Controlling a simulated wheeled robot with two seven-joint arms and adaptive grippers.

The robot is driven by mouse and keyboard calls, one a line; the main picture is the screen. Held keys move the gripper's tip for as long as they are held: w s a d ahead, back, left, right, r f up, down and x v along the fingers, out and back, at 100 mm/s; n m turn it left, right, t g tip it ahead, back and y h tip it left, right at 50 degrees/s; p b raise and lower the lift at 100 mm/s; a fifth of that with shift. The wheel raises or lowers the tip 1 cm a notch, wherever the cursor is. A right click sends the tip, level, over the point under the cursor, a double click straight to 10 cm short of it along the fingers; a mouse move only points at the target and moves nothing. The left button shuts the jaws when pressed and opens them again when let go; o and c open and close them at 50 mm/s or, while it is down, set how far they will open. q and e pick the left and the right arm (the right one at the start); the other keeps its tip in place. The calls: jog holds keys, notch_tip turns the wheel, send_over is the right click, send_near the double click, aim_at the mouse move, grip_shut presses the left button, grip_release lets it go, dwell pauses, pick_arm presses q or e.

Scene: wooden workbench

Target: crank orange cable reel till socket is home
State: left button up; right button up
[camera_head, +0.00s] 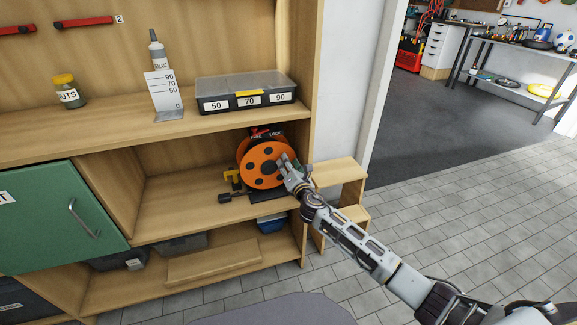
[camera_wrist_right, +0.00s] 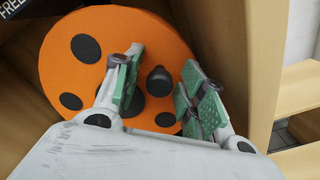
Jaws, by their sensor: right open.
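The orange cable reel (camera_head: 256,170) with black round spots stands in the middle shelf bay, below a black piece marked FREE and LOCK (camera_head: 266,134). My right gripper (camera_head: 284,163) is at the right part of its face. In the right wrist view, the reel (camera_wrist_right: 62,55) fills the back. A dark crank knob (camera_wrist_right: 160,80) sits between the open green-padded fingers (camera_wrist_right: 158,95), with a gap on both sides. A yellow part (camera_head: 232,176) and a dark block (camera_head: 225,198), possibly the socket, are left of the reel. Whether it is seated cannot be told.
The bay's right wall (camera_wrist_right: 225,50) is close to my right gripper. A divided box marked 50, 70, 90 (camera_head: 246,92) stands on the shelf above. A wooden step (camera_head: 340,172) is right of the cabinet. The bay's left part is clear.

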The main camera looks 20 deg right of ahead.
jog(key=shift+w, duration=0.15)
jog(key=shift+c, duration=0.5)
grip_shut()
